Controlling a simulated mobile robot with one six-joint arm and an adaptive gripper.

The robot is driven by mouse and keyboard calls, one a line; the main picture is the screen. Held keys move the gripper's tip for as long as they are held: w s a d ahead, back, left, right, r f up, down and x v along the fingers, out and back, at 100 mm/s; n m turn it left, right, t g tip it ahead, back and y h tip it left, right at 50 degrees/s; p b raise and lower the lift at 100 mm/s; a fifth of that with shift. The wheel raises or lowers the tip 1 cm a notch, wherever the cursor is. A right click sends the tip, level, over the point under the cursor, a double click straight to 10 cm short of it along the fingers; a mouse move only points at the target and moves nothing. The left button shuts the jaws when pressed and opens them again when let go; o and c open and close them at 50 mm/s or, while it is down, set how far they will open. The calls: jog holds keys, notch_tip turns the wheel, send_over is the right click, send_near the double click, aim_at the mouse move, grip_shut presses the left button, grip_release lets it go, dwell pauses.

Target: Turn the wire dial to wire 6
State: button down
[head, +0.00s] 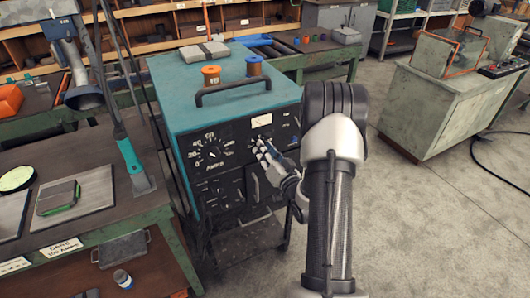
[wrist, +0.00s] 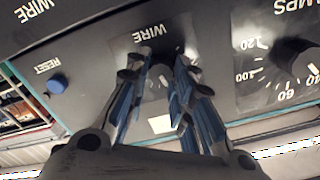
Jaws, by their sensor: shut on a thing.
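The teal welding machine (head: 172,100) stands in the middle of the head view, with a black front panel. In the wrist view, which shows the panel upside down, the dial plate marked WIRE (wrist: 152,34) lies straight ahead. My gripper (head: 261,147) reaches the panel right of the AMPS dial. In the wrist view my gripper (wrist: 160,62) has its fingers on both sides of the wire dial's knob (wrist: 160,76), shut on it. The fingers cover most of the knob and its numbers, so its setting cannot be read.
The AMPS dial (head: 213,152) is close by on the left of the panel. A blue RESET button (wrist: 57,84) is on the other side. Spools (head: 211,76) and a handle (head: 233,90) are on top.

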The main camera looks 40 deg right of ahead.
jog(key=shift+m, duration=1.2)
jog(key=c, duration=1.4)
grip_release()
jog(key=shift+o, duration=0.2)
jog(key=v, duration=1.2)
jog(key=shift+w+r, duration=0.1)
